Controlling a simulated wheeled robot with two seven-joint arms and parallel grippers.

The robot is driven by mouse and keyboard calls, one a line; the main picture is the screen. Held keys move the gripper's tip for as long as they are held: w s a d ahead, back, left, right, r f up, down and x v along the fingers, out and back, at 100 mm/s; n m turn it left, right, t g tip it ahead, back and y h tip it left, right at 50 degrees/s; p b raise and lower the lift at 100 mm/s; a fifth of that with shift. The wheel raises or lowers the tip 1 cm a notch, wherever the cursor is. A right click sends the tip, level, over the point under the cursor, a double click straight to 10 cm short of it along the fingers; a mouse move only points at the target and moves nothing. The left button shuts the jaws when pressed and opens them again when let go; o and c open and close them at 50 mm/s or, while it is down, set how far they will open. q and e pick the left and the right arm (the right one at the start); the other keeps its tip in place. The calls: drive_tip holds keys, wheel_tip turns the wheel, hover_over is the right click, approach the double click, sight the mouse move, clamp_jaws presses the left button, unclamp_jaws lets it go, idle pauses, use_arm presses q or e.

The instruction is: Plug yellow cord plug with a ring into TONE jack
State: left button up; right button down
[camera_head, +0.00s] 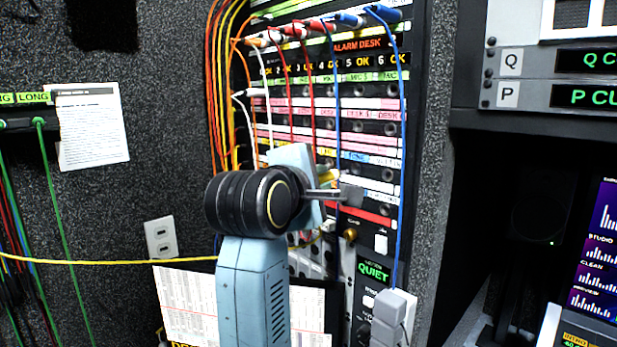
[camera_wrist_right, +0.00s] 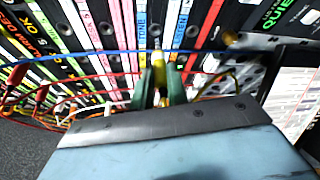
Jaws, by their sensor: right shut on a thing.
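My right gripper (camera_head: 335,190) is in front of the patch panel, its body hiding part of the lower rows. In the right wrist view its two fingers (camera_wrist_right: 160,88) are shut on the yellow plug (camera_wrist_right: 158,62). The plug's silver tip points at the panel, close to the strip labelled TONE (camera_wrist_right: 142,18). I cannot tell whether the tip is in a jack or just short of it. A bit of yellow plug (camera_head: 329,176) shows beside the gripper in the head view. The ring cannot be made out. The yellow cord (camera_head: 110,262) runs in from the left. My left gripper is not in view.
Red, white, orange and blue patch cords hang across the panel; a blue cord (camera_wrist_right: 100,56) and red cords cross near the fingers. A grey adapter block (camera_head: 393,310) sits below right. A wall socket (camera_head: 161,237) and printed sheet (camera_head: 92,125) are at left.

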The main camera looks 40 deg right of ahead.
sight(347, 171)
drive_tip(key=shift+d, duration=0.5)
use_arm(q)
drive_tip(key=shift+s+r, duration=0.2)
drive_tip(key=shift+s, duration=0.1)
use_arm(e)
drive_tip(key=shift+d, duration=0.15)
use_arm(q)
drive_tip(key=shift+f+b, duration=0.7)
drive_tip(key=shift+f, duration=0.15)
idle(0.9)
use_arm(e)
drive_tip(key=shift+d, duration=0.2)
drive_tip(key=shift+d, duration=0.35)
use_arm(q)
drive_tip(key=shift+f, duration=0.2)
use_arm(e)
drive_tip(key=shift+w+d, duration=0.1)
drive_tip(key=shift+d, duration=1.1)
drive_tip(key=shift+d, duration=0.3)
